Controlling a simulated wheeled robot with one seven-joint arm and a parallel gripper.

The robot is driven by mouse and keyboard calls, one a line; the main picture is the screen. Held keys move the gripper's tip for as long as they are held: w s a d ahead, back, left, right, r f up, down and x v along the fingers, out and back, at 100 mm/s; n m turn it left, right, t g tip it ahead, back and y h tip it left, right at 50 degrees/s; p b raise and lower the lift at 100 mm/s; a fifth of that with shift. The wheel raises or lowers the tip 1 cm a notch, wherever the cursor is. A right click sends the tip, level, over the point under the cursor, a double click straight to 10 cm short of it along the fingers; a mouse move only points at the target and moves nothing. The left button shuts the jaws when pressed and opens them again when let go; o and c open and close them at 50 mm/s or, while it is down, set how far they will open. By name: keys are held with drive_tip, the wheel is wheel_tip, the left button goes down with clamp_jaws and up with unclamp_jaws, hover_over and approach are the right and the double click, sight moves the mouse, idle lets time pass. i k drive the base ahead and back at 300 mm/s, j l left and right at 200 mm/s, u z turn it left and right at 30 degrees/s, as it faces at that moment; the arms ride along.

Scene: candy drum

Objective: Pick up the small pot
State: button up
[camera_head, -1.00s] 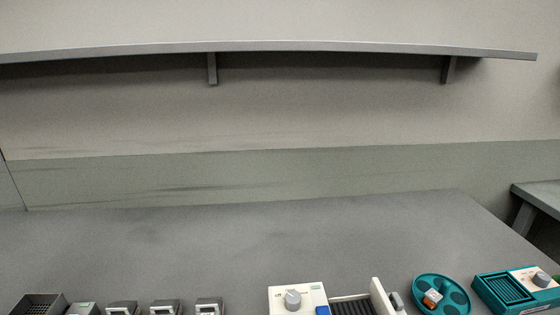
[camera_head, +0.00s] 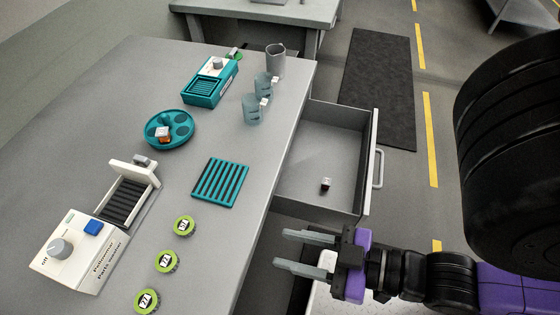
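A small grey pot (camera_head: 276,62) stands upright near the far right corner of the table, with an open top. Several other small round containers are in view, so I cannot be sure which one the task means. Two clear bluish cups (camera_head: 251,109) with white tags stand nearer than the grey pot. Round green-rimmed pieces (camera_head: 185,226) with dark and white tops sit in a row near the table's front edge. My gripper (camera_head: 280,249) is open and empty, its two grey fingers pointing left beside the table edge, well apart from the grey pot.
An open grey drawer (camera_head: 323,153) sticks out right of the table, with a small block inside. A teal rack (camera_head: 220,183), teal round tray (camera_head: 170,143), teal box (camera_head: 210,84) and white dial machine (camera_head: 79,251) occupy the tabletop. A dark mat (camera_head: 377,88) lies on the floor.

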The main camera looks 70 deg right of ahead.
sight(327, 182)
drive_tip(key=k+l+u, duration=0.15)
drive_tip(key=l, duration=0.25)
drive_tip(key=k+l+u, duration=0.2)
drive_tip(key=l, duration=0.2)
drive_tip(key=k+l+u, duration=0.15)
drive_tip(key=k+l, duration=0.1)
drive_tip(key=l, duration=0.1)
